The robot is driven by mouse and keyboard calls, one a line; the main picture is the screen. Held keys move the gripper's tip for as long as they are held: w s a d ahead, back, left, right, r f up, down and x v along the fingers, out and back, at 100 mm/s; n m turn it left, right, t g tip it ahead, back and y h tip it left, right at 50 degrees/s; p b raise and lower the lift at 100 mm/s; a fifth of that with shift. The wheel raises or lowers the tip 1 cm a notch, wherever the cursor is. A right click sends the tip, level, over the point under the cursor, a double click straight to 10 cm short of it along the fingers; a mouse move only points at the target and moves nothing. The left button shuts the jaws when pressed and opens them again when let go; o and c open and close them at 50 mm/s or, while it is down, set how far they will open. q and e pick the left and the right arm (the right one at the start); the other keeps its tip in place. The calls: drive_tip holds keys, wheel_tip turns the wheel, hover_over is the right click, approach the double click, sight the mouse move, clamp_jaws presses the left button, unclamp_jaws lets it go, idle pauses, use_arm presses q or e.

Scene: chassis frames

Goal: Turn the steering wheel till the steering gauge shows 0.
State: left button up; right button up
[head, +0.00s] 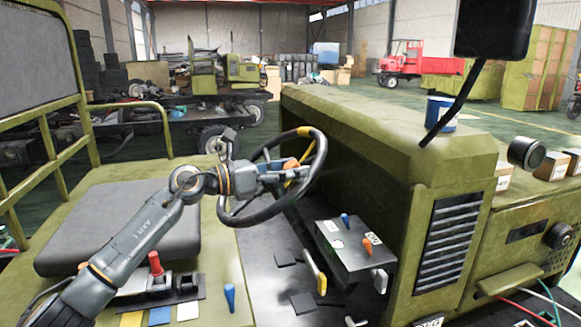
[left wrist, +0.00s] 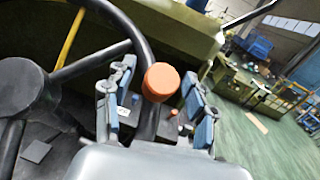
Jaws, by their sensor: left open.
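The black steering wheel (head: 228,209) stands tilted in front of the seat, with a yellow mark at the top of its rim and one yellow spoke. It also shows in the left wrist view (left wrist: 110,18). An orange knob (left wrist: 161,82) sits on the rim. My left gripper (head: 285,168) reaches over the wheel from the left. In the left wrist view my left gripper (left wrist: 158,92) is open, with its blue-padded fingers on either side of the knob and apart from it. I cannot make out the steering gauge or its reading. My right gripper is not in view.
A grey seat (head: 110,235) lies left of the wheel. A dark control box (head: 350,262) with blue, orange and yellow levers stands right of it, beside the green hood (head: 400,135). A red lever (head: 156,263) and a blue lever (head: 229,297) stand near my left arm.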

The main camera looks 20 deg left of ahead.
sight(277, 204)
use_arm(q)
drive_tip(key=shift+c, duration=0.8)
clamp_jaws()
drive_tip(key=shift+s, duration=0.1)
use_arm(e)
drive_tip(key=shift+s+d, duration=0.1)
use_arm(q)
drive_tip(key=shift+f+b, duration=0.15)
drive_tip(key=shift+b, duration=0.2)
drive_tip(key=f+m+g+b, duration=0.1)
drive_tip(key=b, duration=0.1)
drive_tip(key=s+a+f+m+g+h+b, duration=0.1)
drive_tip(key=b, duration=0.2)
drive_tip(key=s+a+f+m+g+h+b, duration=0.1)
drive_tip(key=m+b, duration=0.1)
drive_tip(key=b, duration=0.1)
drive_tip(key=shift+s+a, duration=0.2)
drive_tip(key=shift+a, duration=0.05)
drive_tip(key=shift+s+a+f+m+g+h+b, duration=0.1)
drive_tip(key=shift+s+a+m+g+h+b, duration=0.3)
drive_tip(key=shift+m+g, duration=0.25)
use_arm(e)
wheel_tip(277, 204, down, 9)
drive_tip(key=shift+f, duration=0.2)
use_arm(q)
drive_tip(key=shift+a, duration=0.1)
drive_tip(key=shift+o, duration=0.8)
unclamp_jaws()
